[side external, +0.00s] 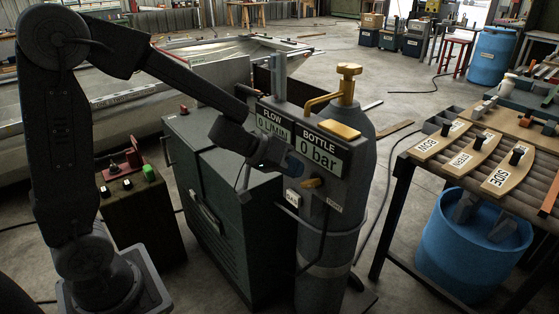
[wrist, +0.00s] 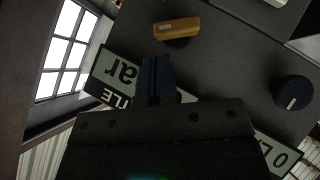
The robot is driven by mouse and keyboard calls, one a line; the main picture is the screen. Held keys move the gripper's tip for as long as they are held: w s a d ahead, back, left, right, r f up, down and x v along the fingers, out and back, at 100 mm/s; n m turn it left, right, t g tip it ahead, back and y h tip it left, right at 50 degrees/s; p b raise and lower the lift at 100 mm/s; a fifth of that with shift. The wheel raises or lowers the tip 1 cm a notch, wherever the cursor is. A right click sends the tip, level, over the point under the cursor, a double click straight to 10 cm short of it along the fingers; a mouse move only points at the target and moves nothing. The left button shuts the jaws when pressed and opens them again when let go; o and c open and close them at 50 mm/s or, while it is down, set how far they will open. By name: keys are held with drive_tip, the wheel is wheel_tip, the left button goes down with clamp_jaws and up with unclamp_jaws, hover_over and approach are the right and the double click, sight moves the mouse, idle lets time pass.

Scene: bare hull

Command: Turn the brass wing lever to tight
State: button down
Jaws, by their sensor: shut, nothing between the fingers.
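The brass wing lever (side external: 312,183) sits on the front of the grey panel, below the BOTTLE readout. In the wrist view the brass lever (wrist: 176,29) lies nearly level near the top, beyond my fingertips. My gripper (side external: 293,166) is close to the panel front, up and left of the lever. In the wrist view my gripper (wrist: 155,70) has its fingers together with nothing between them, apart from the lever.
The BOTTLE readout (side external: 319,154) shows 0 bar and the FLOW readout (side external: 272,127) 0 L/MIN. A dark round knob (wrist: 292,93) is on the panel. A grey cylinder (side external: 345,225) stands behind it. A dark green cabinet (side external: 220,200) stands left; a slatted table (side external: 470,150) stands right.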

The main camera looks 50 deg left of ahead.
sight(316, 181)
drive_tip(key=shift+x, duration=1.5)
drive_tip(key=shift+d+m+y, duration=0.25)
drive_tip(key=shift+m+y, duration=0.05)
drive_tip(key=shift+y, duration=0.1)
drive_tip(key=shift+d, duration=0.25)
drive_tip(key=shift+d+f, duration=0.15)
drive_tip(key=shift+d, duration=0.2)
drive_tip(key=shift+d+f, duration=0.1)
drive_tip(key=shift+d, duration=0.15)
